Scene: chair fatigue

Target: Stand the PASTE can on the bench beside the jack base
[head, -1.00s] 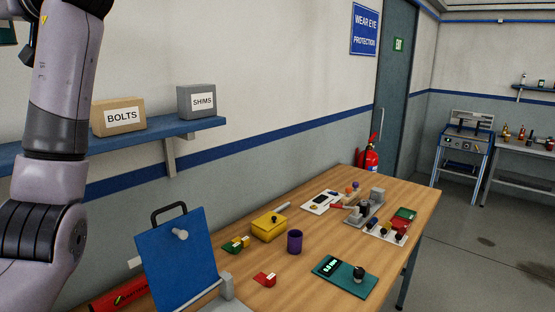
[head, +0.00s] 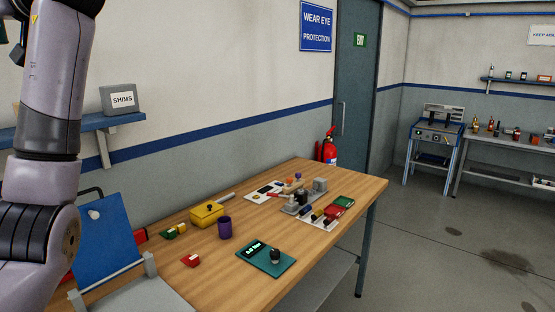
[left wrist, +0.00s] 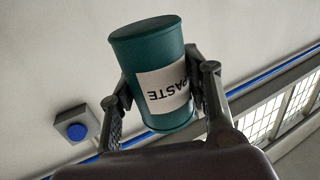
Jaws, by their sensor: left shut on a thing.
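The PASTE can (left wrist: 155,65) is a dark green cylinder with a white label in the left wrist view. Its lettering appears upside down in that picture. My left gripper (left wrist: 160,90) is shut on it, with one finger on each side. The can is held up against a background of wall and windows, clear of any surface in that view. The bench (head: 200,275) is the wooden table in the head view. A grey metal fixture (head: 319,185) stands toward its far end; I cannot tell whether it is the jack base. My right gripper is not in view.
Bare wood shows along the front edge. A fire extinguisher (head: 328,150) is behind the far end.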

